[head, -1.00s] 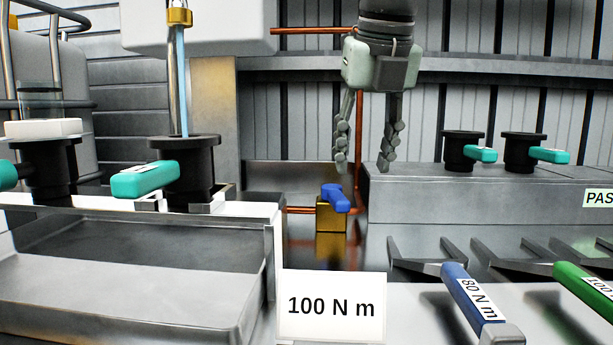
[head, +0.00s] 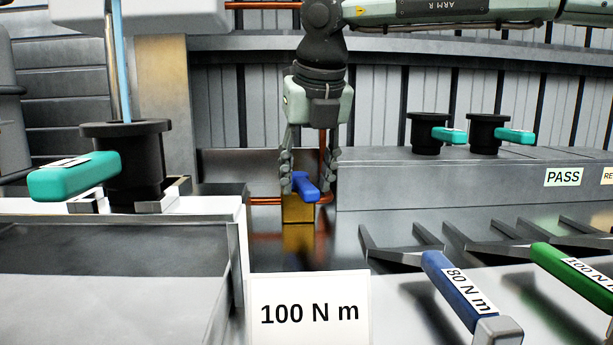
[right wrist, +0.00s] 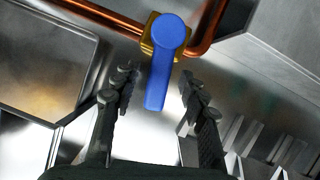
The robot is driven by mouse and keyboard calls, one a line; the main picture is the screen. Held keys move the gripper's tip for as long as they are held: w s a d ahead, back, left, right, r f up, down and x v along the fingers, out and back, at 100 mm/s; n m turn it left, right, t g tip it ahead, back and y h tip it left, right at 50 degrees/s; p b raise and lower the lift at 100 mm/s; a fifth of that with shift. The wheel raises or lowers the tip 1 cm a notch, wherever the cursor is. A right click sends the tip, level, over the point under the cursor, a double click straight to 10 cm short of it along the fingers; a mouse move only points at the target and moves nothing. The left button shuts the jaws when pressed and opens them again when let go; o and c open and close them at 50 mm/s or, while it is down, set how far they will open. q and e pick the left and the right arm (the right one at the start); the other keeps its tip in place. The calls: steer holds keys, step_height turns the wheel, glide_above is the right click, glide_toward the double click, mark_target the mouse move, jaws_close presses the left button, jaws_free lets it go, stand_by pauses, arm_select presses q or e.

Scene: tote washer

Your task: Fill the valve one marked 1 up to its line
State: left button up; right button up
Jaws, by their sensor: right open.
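A black valve with a teal handle (head: 75,176) stands at the left. The white label on its handle is too slanted to read, and no fill line shows. A light-blue stream (head: 119,50) runs down into the valve's top (head: 125,128). A blue lever (head: 304,187) sits on a brass tap body (head: 298,209) in a copper pipe, and the lever also shows in the right wrist view (right wrist: 160,75). My right gripper (head: 309,176) is open and points down, its fingers on either side of the blue lever. I see no grip on it. My left gripper is not in view.
Two more black valves with teal handles (head: 427,134) (head: 486,134) stand on a grey bench marked PASS (head: 563,176). A blue 80 N m wrench (head: 458,290) and a green wrench (head: 575,272) lie at the right. A 100 N m card (head: 309,313) stands in front.

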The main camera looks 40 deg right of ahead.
jaws_close()
steer(key=shift+w, duration=0.1)
stand_by(0.5)
